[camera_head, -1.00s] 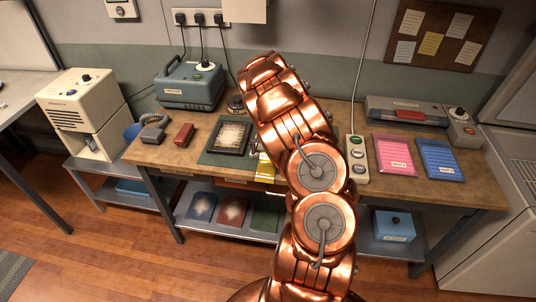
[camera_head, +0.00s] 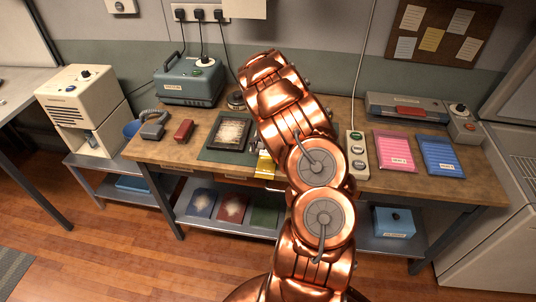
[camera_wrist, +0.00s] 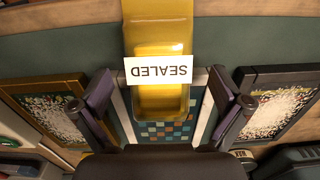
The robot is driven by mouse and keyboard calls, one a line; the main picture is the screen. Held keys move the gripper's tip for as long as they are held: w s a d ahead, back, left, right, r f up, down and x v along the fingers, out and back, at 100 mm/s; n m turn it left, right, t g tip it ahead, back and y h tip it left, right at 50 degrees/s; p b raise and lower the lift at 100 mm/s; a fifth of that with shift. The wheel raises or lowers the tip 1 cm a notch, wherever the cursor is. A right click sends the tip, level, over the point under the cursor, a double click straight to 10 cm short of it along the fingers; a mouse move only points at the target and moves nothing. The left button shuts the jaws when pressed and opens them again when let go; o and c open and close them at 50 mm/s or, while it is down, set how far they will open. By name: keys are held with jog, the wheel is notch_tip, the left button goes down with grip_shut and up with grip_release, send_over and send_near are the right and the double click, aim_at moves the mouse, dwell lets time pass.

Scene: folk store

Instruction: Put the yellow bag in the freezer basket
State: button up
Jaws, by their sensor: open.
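The yellow bag (camera_wrist: 158,38) has a white label reading SEALED, upside down in the wrist view. In the head view the yellow bag (camera_head: 265,167) shows as a small strip at the bench front, mostly hidden behind my arm. My gripper (camera_wrist: 160,88) is open, with one finger on each side of the bag's near end; I cannot tell if either touches it. The gripper is hidden in the head view. A white freezer-like cabinet (camera_head: 482,225) stands at the right edge, with a wire rack or basket (camera_head: 525,165) partly cut off.
The wooden bench (camera_head: 375,185) holds a dark framed picture (camera_head: 229,132), a switch strip (camera_head: 357,155), a pink packet (camera_head: 395,152), a blue packet (camera_head: 441,156) and a flat sealer-like device (camera_head: 407,108). Another frame (camera_wrist: 278,108) lies right of my gripper in the wrist view.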

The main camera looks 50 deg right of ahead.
jog(key=shift+f, duration=0.1)
jog(key=shift+c, duration=0.4)
jog(key=c, duration=1.3)
